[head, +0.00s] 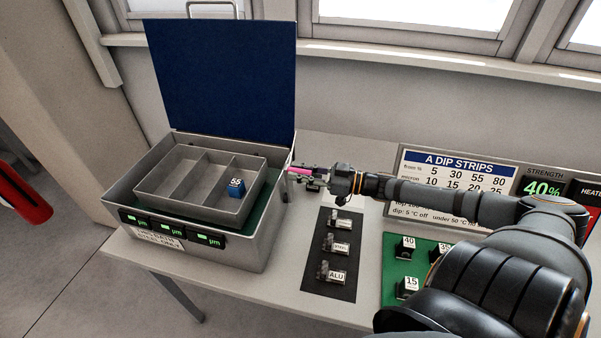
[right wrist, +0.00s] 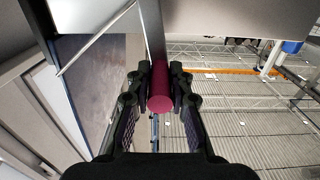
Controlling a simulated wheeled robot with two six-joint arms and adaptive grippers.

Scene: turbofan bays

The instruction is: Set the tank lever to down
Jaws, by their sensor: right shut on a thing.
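The tank (head: 248,250) is a grey metal box on the bench, with its dark blue lid (head: 225,75) standing open. A lever with a magenta grip (head: 298,169) is at the tank's right side; the grip looks about level in the head view. My right gripper (head: 310,174) is shut around this grip. In the right wrist view the round end of the magenta grip (right wrist: 160,104) shows between the two fingers. The lever's pivot is not clear to see. My left gripper is not in view.
A grey tray (head: 190,203) with three compartments sits in the tank, with a blue block (head: 236,188) marked 55 in its right compartment. Right of the tank are a dark mat (head: 313,283) with labelled pieces, a green mat (head: 386,291) and a sign (head: 450,163).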

